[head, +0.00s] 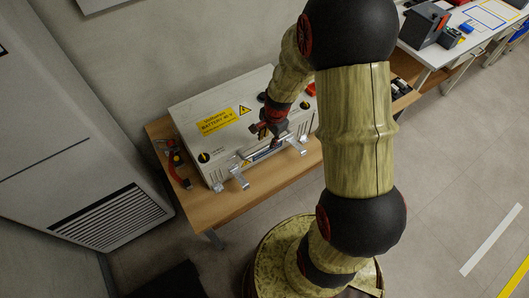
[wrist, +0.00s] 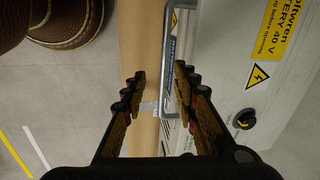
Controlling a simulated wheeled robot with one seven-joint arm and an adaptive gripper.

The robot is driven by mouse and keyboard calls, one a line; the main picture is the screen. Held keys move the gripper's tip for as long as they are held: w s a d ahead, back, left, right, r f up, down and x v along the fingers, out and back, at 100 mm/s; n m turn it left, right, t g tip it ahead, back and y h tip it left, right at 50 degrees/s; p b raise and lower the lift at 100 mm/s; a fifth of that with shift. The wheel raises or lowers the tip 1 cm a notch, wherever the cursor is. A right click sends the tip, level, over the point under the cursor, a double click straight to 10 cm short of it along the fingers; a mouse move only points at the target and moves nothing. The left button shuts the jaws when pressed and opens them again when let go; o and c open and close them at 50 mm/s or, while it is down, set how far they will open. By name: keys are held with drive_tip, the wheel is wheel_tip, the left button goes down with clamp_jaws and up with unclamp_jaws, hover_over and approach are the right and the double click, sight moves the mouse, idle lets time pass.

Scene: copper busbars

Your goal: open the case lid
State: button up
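The white case (head: 240,105) stands on a wooden table in the head view, with a yellow battery label (head: 215,122) on its upper face; it looks closed. A grey metal handle (wrist: 168,50) runs along its front side in the wrist view. Metal latch-like pieces (head: 239,178) stick out at the front in the head view. My gripper (wrist: 159,78) is open, its fingers either side of the handle in the picture, nearer the right finger. I cannot tell whether they touch it. In the head view my gripper (head: 262,130) is just above the handle area, and my arm hides the case's right part.
The wooden table (head: 205,213) has a narrow bare strip in front of the case. A red and black tool (head: 175,165) lies left of the case. A black dial (wrist: 244,119) sits on the case. A white workbench (head: 450,60) with boxes stands at the upper right.

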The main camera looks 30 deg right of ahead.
sight(266, 147)
drive_tip(key=shift+m, duration=0.6)
drive_tip(key=f+b, duration=0.1)
drive_tip(key=f, duration=0.1)
drive_tip(key=w+f, duration=0.1)
drive_tip(key=f, duration=0.2)
drive_tip(key=w+f+b, duration=0.1)
drive_tip(key=f, duration=0.1)
drive_tip(key=shift+w+d+f+b, duration=0.1)
drive_tip(key=shift+d+f+b, duration=0.05)
drive_tip(key=shift+f+b, duration=0.15)
drive_tip(key=shift+c, duration=0.4)
clamp_jaws()
